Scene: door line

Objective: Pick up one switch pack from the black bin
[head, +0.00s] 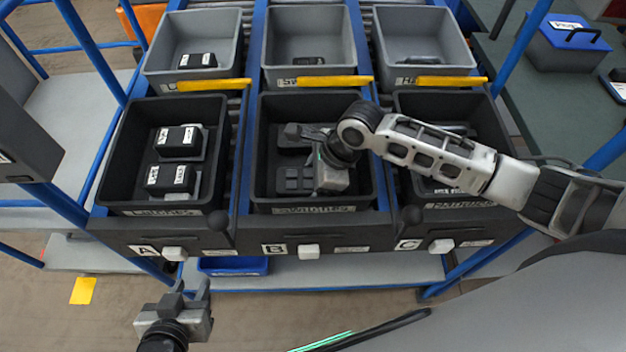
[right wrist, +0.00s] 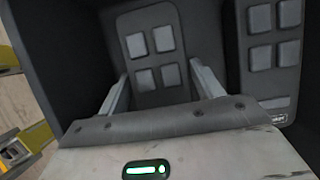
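The black bin (head: 264,140), labelled "switches", is the middle one of the front row in the head view. Dark grey switch packs with square buttons lie in it, one nearer the front (head: 294,181) and one behind (head: 290,137). My right gripper (head: 331,178) is inside this bin, its fingers hidden there. In the right wrist view its fingers (right wrist: 158,82) are open, one on each side of a switch pack (right wrist: 150,45); contact cannot be told. Another switch pack (right wrist: 274,50) lies to the right. My left gripper (head: 190,292) is open and empty, low in front of the rack.
The left black bin (head: 118,170) holds boxes with white labels; the right black bin (head: 405,100) is partly covered by my right arm. Grey bins (head: 153,60) stand behind. The front rail (head: 260,240) borders the bins.

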